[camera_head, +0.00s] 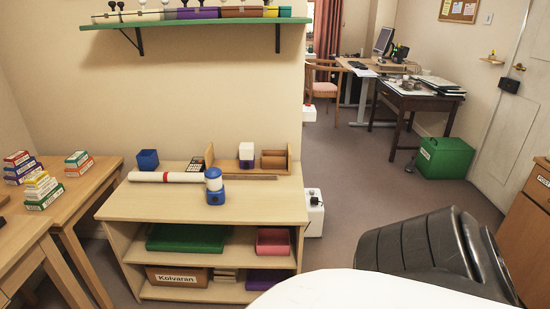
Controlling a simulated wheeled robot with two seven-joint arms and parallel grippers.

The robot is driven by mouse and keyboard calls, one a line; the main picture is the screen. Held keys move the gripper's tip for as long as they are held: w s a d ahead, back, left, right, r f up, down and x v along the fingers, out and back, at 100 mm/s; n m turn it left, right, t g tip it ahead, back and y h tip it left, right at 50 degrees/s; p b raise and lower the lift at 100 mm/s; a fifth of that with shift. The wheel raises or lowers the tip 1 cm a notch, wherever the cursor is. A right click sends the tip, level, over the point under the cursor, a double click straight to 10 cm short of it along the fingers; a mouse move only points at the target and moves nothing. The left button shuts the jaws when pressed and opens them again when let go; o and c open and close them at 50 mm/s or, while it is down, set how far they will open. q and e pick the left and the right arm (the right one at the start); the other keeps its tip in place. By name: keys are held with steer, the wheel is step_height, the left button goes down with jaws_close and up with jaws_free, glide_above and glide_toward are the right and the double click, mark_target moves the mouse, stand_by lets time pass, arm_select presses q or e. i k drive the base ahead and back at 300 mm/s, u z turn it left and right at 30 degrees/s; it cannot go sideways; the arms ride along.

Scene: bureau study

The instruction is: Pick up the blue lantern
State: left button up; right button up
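The blue lantern (215,187) stands upright on top of the light wooden shelf unit (260,205), near its middle. It has a blue base, a pale middle and a blue top. It stands in front of the right end of a white roll with a red band (165,177). A large black and white part of my own body fills the lower right of the view. Neither of my grippers can be made out, and nothing touches the lantern.
A blue box (148,159), a white and blue container (246,153) and a wooden organiser (289,162) stand along the back of the unit. A side table (70,200) with stacked small boxes is at left. A green wall shelf (200,23) hangs above. The unit's front top is clear.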

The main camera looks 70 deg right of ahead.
mark_target(215, 188)
steer(key=z, duration=1.1)
steer(key=k, duration=0.65)
steer(key=u, duration=0.8)
steer(key=i, duration=1.65)
steer(key=z, duration=1)
steer(key=i, duration=1.35)
steer(key=z, duration=1)
